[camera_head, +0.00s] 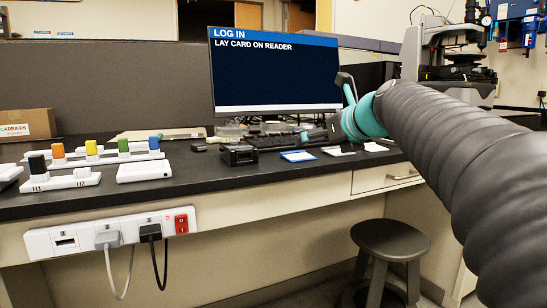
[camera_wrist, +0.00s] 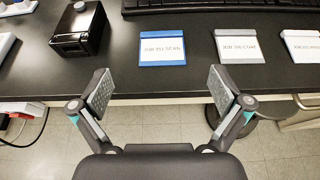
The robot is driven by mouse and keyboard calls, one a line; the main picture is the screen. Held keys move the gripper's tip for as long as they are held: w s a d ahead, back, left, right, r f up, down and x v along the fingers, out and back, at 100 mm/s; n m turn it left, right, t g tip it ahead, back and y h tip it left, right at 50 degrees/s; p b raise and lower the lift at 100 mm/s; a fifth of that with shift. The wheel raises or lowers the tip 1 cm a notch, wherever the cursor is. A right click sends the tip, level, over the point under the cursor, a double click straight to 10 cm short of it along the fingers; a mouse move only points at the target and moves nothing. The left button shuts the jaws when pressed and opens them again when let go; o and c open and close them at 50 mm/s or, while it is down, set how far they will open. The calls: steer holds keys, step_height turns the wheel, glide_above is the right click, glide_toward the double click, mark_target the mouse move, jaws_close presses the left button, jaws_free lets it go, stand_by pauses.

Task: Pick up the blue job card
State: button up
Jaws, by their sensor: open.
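The blue job card (camera_wrist: 162,50) lies flat on the dark bench top near its front edge, with a white label between blue bands. In the head view the blue card (camera_head: 298,156) lies in front of the keyboard. My gripper (camera_wrist: 160,90) is open and empty in the wrist view, its two pads wide apart. The card shows ahead of the gap between the fingers, apart from both. In the head view my gripper (camera_head: 335,127) is near the keyboard's right part, and its fingers are hard to make out.
A grey-banded card (camera_wrist: 239,47) and another white card (camera_wrist: 303,45) lie to the right. A black box device (camera_wrist: 79,30) stands to the left. A keyboard (camera_wrist: 210,5) lies behind the cards. A monitor (camera_head: 275,72) shows a log-in screen. A stool (camera_head: 390,240) stands below the bench.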

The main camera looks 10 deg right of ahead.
mark_target(297, 155)
steer(key=x, duration=1.1)
steer(key=shift+w+f+b, duration=0.15)
steer(key=shift+f+b, duration=0.15)
steer(key=shift+b, duration=0.05)
steer(key=c, duration=0.8)
